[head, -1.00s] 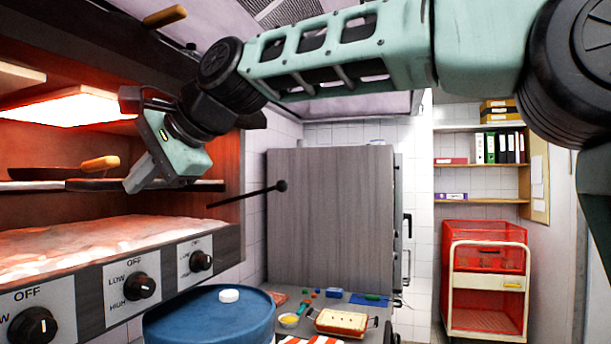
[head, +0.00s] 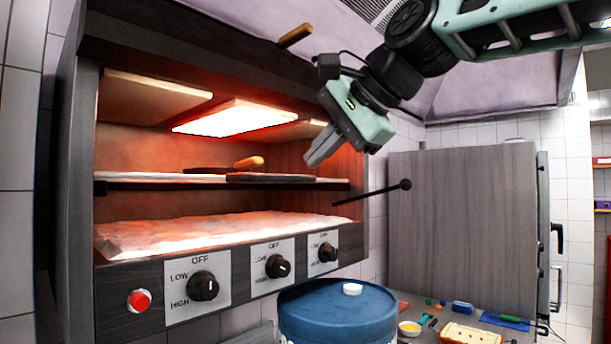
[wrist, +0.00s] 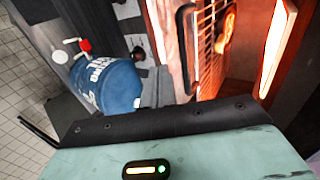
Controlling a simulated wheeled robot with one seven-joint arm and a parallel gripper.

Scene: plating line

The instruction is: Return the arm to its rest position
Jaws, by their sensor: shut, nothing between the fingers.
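My gripper (head: 318,155) is in the upper middle of the head view, in the air in front of the right part of the heated cabinet (head: 200,245). Its grey fingers are together with nothing between them, and they point down and to the left. My arm reaches in from the upper right.
A black rod with a ball end (head: 405,185) sticks out below and right of my gripper. A blue drum (head: 338,318) with a white lid knob stands below. A grey cabinet (head: 460,225) stands at right.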

